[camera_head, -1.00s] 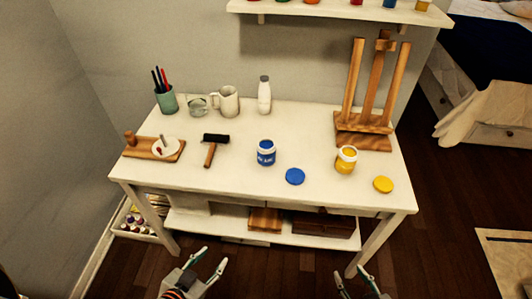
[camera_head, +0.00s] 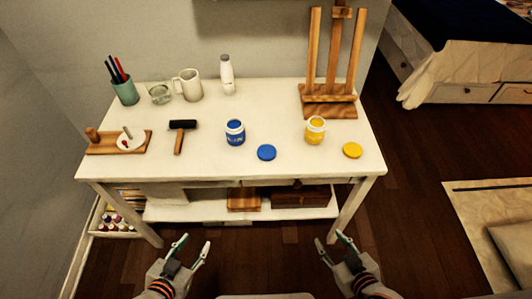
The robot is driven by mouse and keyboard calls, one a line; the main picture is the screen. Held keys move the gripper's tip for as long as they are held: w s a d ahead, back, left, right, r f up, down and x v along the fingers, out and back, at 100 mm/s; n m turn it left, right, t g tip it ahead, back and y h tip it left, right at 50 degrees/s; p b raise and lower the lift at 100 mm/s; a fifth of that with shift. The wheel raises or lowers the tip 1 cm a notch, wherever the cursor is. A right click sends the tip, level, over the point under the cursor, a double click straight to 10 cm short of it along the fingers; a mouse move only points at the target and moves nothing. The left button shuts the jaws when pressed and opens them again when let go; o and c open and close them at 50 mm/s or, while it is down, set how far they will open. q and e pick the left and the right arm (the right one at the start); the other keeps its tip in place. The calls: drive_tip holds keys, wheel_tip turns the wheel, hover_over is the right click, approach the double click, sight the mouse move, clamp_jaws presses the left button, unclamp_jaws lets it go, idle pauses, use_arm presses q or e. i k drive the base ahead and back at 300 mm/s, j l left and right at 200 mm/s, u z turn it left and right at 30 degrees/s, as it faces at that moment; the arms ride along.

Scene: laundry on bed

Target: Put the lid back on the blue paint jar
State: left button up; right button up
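The blue paint jar (camera_head: 235,132) stands upright and uncapped on the white table, with blue paint showing at its mouth. A blue lid (camera_head: 266,152) lies flat on the table just right of the jar and nearer the front edge. My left gripper (camera_head: 192,247) is open and empty, low in front of the table. My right gripper (camera_head: 329,246) is also open and empty, in front of the table's right part. Both are apart from the jar and the lid.
An open yellow jar (camera_head: 315,130) and yellow lid (camera_head: 352,150) are to the right. A brayer (camera_head: 180,136) lies left of the blue jar. A wooden easel (camera_head: 330,96), mug (camera_head: 188,85), white bottle (camera_head: 227,75) and brush cup (camera_head: 125,91) line the back. The front strip is clear.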

sight(234, 127)
drive_tip(key=u, duration=1.65)
drive_tip(key=k+l, duration=0.55)
drive_tip(key=k, duration=0.2)
